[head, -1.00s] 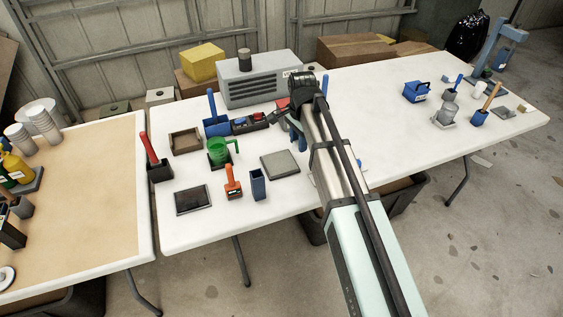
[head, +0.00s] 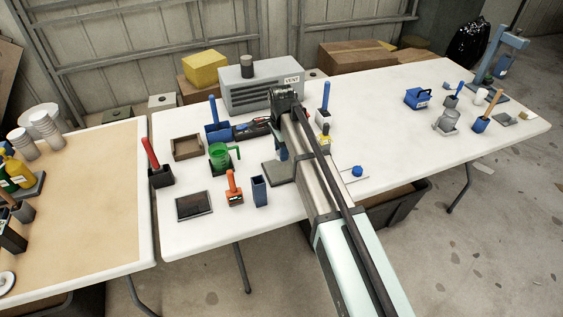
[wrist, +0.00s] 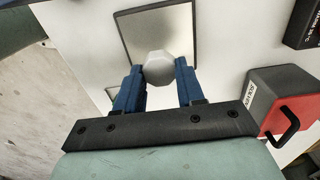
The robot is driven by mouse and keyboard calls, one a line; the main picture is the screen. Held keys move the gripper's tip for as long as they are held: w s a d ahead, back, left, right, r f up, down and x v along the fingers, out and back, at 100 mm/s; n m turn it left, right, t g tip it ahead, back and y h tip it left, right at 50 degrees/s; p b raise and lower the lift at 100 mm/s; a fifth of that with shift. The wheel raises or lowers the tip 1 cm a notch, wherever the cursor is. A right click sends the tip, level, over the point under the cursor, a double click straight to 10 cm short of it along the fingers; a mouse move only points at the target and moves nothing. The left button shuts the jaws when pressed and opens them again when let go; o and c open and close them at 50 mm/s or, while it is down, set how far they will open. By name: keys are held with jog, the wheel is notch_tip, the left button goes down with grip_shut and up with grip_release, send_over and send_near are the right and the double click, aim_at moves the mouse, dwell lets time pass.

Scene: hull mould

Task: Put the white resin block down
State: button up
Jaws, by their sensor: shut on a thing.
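The white resin block (wrist: 158,67) shows in the wrist view as a small pale many-sided piece between the blue fingertips. My gripper (wrist: 158,73) is shut on it. Beyond it in the wrist view is a flat grey square plate (wrist: 150,28) with a dark rim. The block appears over the plate's near edge; I cannot tell whether they touch. In the head view my gripper (head: 282,154) is over the grey plate (head: 274,177), and my arm covers part of the plate. The block cannot be made out there.
A red and grey box with a black handle (wrist: 285,100) is right of my fingers in the wrist view. In the head view, a green jug (head: 219,155), a blue open holder (head: 260,190) and an orange-handled tool (head: 233,190) stand left of the plate. The grey vent box (head: 262,92) is behind.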

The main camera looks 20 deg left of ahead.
aim_at(281, 168)
jog(key=shift+f, duration=2.7)
jog(key=shift+f, duration=0.15)
jog(key=o, duration=1)
jog(key=shift+o, duration=0.2)
notch_tip(281, 168, up, 12)
jog(key=shift+r, duration=0.2)
